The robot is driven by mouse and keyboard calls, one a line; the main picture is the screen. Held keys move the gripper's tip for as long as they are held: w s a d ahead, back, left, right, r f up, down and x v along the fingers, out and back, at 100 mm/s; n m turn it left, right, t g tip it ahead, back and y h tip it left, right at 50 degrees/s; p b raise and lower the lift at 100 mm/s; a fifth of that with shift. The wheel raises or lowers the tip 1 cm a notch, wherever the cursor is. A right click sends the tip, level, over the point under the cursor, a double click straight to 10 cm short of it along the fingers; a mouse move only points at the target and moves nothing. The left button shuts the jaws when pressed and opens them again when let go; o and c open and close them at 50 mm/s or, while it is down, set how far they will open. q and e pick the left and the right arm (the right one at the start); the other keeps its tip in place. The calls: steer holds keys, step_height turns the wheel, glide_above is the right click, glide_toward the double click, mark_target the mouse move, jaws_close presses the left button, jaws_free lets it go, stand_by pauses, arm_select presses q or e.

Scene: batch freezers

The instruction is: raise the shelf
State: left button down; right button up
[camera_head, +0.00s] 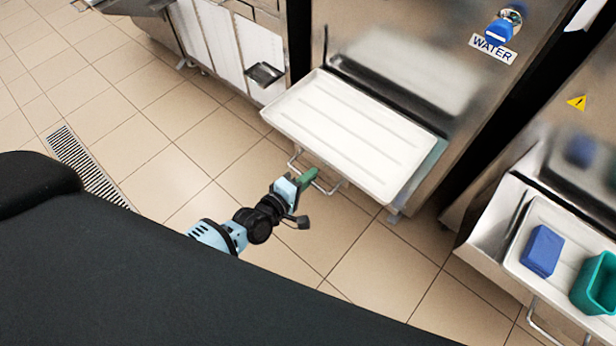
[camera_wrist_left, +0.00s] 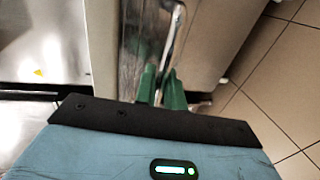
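The shelf (camera_head: 350,133) is a white ribbed tray on the front of the steel freezer in the middle of the head view. It slopes slightly in the picture, and a wire bar (camera_head: 328,190) hangs below its front edge. My left gripper (camera_head: 310,177) is at this bar, under the shelf's front edge. In the left wrist view its green fingers (camera_wrist_left: 161,88) stand a narrow gap apart, with a shiny metal bar (camera_wrist_left: 172,35) running up from between their tips. Whether they press on the bar is hard to tell. My right gripper is not in view.
A second steel machine at the right has a tray (camera_head: 520,258) with a blue block (camera_head: 542,250) and a teal container (camera_head: 596,284). A blue water tap (camera_head: 499,32) is above the shelf. Open tiled floor (camera_head: 150,150) with a drain grate (camera_head: 88,165) lies left.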

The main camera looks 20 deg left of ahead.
arm_select(q)
steer(key=shift+r, duration=0.3)
step_height(320, 180, up, 12)
steer(key=p, duration=0.9)
steer(key=shift+w+p, duration=0.1)
steer(key=shift+p, duration=0.3)
steer(key=c, duration=1.7)
jaws_free()
steer(key=shift+r, duration=0.1)
steer(key=shift+o, duration=0.7)
